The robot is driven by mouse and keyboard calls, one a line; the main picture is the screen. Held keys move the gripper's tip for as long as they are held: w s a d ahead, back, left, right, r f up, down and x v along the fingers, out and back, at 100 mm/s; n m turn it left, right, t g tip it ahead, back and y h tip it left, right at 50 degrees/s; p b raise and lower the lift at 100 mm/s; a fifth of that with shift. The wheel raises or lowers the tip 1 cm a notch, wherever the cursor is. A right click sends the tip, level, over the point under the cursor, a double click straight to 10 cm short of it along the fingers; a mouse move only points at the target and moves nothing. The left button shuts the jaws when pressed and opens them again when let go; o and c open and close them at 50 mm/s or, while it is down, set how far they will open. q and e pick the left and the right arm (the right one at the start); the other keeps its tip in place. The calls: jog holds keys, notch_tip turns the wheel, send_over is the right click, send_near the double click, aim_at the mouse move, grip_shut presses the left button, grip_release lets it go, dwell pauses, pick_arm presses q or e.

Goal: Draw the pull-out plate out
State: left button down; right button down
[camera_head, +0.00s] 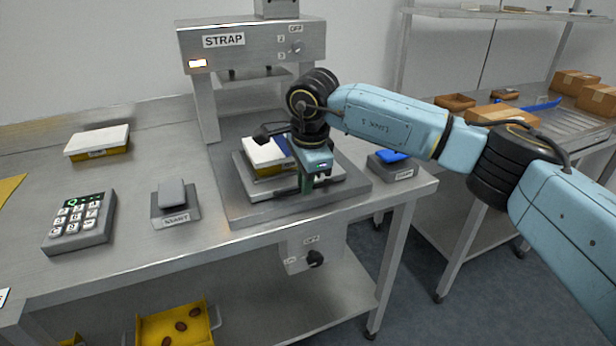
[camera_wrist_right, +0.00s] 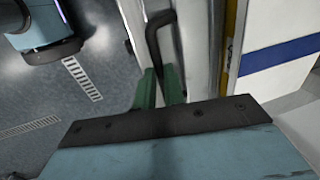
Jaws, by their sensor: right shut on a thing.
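The pull-out plate (camera_head: 258,190) lies at the base of the strap press (camera_head: 252,45) on the steel table. A yellow box with a white lid (camera_head: 265,150) and a blue band sits on it; the box also shows in the right wrist view (camera_wrist_right: 270,50). My right gripper (camera_head: 308,186) points down at the plate's front right. In the right wrist view its green fingers (camera_wrist_right: 160,88) are shut on a dark bar-shaped handle (camera_wrist_right: 153,40) beside the plate's edge. The gripper partly hides the plate's front edge in the head view. My left gripper is not in view.
A keypad device (camera_head: 80,222) and a small grey stand (camera_head: 175,205) are on the table to the left. Another white-lidded yellow box (camera_head: 98,143) lies further back. A stand with a blue top (camera_head: 392,162) is at the right corner. A yellow bin (camera_head: 175,328) is below.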

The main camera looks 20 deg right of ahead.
jog(key=c, duration=1.5)
grip_release()
jog(key=shift+r, duration=0.1)
